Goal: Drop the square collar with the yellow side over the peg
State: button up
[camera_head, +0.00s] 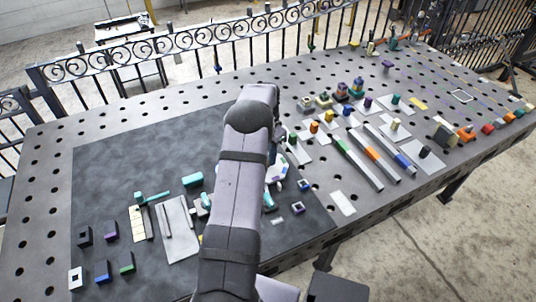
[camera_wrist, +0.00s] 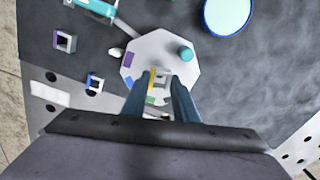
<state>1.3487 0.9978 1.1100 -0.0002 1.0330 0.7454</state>
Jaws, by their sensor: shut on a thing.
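My gripper (camera_wrist: 160,88) is shut on a small grey square collar (camera_wrist: 163,76), whose yellow side faces left in the wrist view. The collar is over a pale eight-sided plate (camera_wrist: 150,43); I cannot tell how high. A short teal round peg (camera_wrist: 186,54) stands on that plate, up and right of the collar and apart from it. In the head view the plate (camera_head: 284,170) is partly hidden by my arm, and the gripper's tips and the held collar are hidden.
The plate bears coloured patches, one purple (camera_wrist: 129,58). A blue-sided collar (camera_wrist: 95,82) and a purple-sided collar (camera_wrist: 65,41) lie left of it. A pale teal disc (camera_wrist: 227,14) is at upper right. The dark mat (camera_wrist: 270,70) is clear at right.

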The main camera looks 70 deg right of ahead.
jog(key=shift+f+b, duration=0.65)
jog(key=shift+f, duration=0.5)
dwell(0.4)
jog(key=o, duration=1.7)
jog(key=shift+c, duration=0.2)
jog(key=shift+r+p, duration=2.4)
jog(key=shift+r, duration=1.1)
